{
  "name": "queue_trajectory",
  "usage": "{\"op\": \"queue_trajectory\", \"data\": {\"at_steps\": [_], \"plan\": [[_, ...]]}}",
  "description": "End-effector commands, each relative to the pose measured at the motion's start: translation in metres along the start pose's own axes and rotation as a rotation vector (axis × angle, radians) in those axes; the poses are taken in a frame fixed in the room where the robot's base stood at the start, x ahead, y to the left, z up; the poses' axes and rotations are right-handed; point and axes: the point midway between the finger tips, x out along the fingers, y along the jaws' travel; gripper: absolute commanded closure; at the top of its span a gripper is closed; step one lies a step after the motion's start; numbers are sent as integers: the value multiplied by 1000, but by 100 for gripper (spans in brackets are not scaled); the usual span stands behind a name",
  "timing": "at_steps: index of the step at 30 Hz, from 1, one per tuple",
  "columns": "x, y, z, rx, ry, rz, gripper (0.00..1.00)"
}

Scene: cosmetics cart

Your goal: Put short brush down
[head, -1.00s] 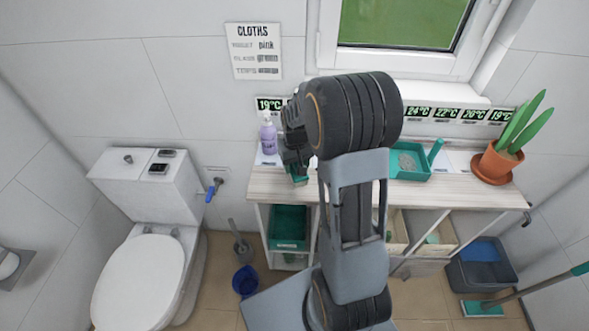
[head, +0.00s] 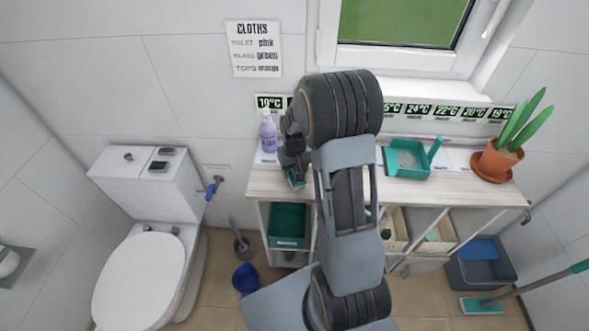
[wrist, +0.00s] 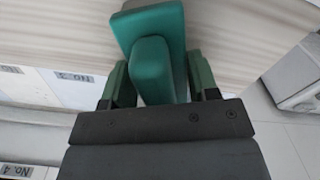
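The short brush (wrist: 150,65) is teal and blocky and fills the space between my green fingers in the wrist view. My gripper (wrist: 160,80) looks shut on it, with one finger along each side. In the head view my gripper (head: 295,172) points down over the left end of the pale wooden counter top (head: 262,182). Only a small teal bit of the brush (head: 296,181) shows below it there, near the counter's front edge. Whether the brush touches the counter is hidden.
A purple pump bottle (head: 268,138) stands just left of my gripper at the back. A teal dustpan (head: 408,172) and a potted plant (head: 495,162) stand farther right on the counter. Number-labelled cards (wrist: 75,78) lie at left in the wrist view.

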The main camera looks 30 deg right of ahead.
Motion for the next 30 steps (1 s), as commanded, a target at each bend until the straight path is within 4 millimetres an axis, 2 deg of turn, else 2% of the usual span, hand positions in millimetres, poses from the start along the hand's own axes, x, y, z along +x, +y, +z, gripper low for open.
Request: {"op": "queue_trajectory", "data": {"at_steps": [1, 7, 14, 18, 30], "plan": [[0, 0, 0, 0, -1, 0, 41], [0, 0, 0, 0, -1, 0, 22], [-1, 0, 0, 0, -1, 0, 22], [-9, 0, 0, 0, 2, 0, 22], [-83, 0, -1, 0, 4, 0, 22]]}}
